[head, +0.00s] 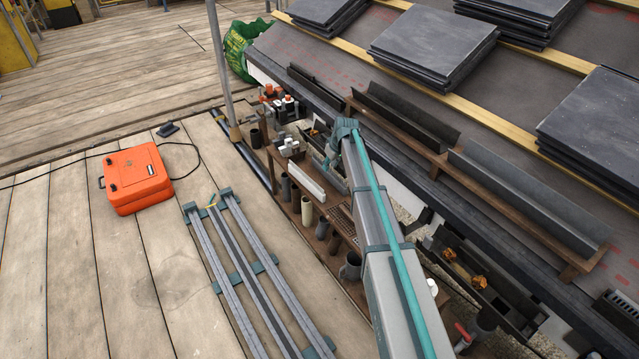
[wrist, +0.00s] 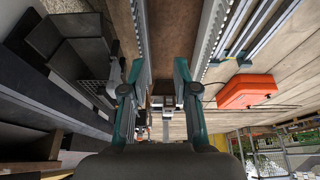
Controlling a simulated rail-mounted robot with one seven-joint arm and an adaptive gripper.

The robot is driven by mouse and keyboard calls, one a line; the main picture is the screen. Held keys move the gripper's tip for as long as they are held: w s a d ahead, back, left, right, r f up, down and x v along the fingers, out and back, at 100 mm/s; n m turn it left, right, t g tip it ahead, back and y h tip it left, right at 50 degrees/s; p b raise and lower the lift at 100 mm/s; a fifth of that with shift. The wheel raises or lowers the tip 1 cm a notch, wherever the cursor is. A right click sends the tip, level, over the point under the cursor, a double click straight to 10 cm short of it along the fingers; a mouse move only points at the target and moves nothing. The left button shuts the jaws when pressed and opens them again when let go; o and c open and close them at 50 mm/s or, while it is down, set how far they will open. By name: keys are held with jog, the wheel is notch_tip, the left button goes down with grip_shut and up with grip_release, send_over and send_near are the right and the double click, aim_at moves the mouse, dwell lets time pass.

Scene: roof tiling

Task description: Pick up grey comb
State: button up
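My gripper (wrist: 158,75) is open in the wrist view, its two teal fingers apart with no held thing visible between them. In the head view its end (head: 345,130) is over the shelf, partly hidden by my arm. In the wrist view a grey toothed strip (wrist: 142,38), which looks like a comb, runs lengthwise just left of the gap. A paler toothed strip (wrist: 213,38) runs right of it. I cannot tell for sure which is the grey comb. In the head view a pale strip (head: 306,180) lies on the shelf; its teeth are too small to see.
The brown shelf (head: 283,168) holds pipes and small fittings. Dark gutter lengths (head: 525,200) lie on a rack at the right, below slate stacks (head: 433,42). An orange case (head: 137,178) and long grey rails (head: 225,225) lie on the planks.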

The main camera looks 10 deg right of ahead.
aim_at(330, 173)
jog(key=shift+w+d+r+b, duration=0.15)
jog(key=shift+w+d, duration=0.2)
jog(key=shift+d, duration=0.25)
jog(key=shift+w+d+f+b, duration=0.15)
jog(key=shift+w+d, duration=0.2)
jog(key=shift+d, duration=0.25)
jog(key=shift+w, duration=0.1)
jog(key=b+x, duration=0.3)
jog(key=x, duration=0.7)
jog(key=shift+a+f+b, duration=0.15)
jog(key=shift+b, duration=0.15)
grip_shut()
